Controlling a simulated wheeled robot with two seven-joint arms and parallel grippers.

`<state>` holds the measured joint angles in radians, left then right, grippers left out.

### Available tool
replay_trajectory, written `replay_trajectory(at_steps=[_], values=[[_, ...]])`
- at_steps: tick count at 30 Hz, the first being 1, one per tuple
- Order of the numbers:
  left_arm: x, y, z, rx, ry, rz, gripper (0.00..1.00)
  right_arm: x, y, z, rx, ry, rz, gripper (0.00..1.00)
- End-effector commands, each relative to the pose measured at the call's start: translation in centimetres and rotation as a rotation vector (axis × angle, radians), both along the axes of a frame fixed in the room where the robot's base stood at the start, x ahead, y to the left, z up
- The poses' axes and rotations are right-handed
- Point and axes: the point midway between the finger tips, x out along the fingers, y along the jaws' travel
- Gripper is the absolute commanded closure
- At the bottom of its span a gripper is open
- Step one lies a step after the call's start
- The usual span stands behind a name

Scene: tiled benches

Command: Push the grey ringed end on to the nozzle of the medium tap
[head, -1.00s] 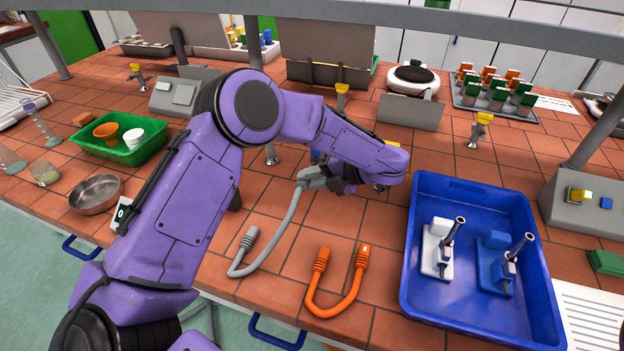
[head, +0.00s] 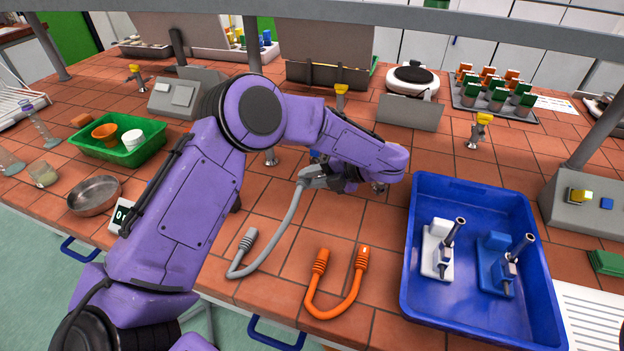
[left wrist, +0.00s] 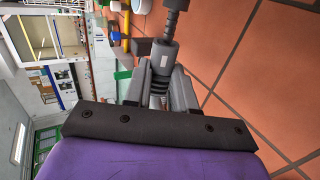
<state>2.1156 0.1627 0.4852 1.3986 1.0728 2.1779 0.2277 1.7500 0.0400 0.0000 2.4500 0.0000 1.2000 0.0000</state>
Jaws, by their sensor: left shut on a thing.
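My left gripper (head: 340,180) is shut on one grey end of the grey hose (head: 290,222), just above the tiled bench. In the left wrist view the grey ringed end (left wrist: 161,62) sits between my fingers (left wrist: 160,92). A dark ribbed nozzle (left wrist: 172,22) lies in line with its mouth and seems to meet it; I cannot tell how far it is inside. The hose's other ringed end (head: 248,240) lies free on the tiles. My arm mostly hides the tap at the gripper in the head view. My right gripper is not in view.
An orange hose (head: 333,305) lies on the front tiles. A blue tray (head: 415,262) with two stands is to the right. Yellow-handled taps stand at the back left (head: 137,76), back middle (head: 341,92) and right (head: 480,130). A green tray (head: 115,155) is left.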

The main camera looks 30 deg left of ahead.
Motion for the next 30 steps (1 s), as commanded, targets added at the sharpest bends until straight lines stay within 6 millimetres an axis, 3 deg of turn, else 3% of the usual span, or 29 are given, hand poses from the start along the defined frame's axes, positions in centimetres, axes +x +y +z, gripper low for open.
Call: replay_trajectory(at_steps=[30], values=[[2.5,0.6,0.0,0.000,-0.001,-0.003,1.00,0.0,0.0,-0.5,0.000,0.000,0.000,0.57]])
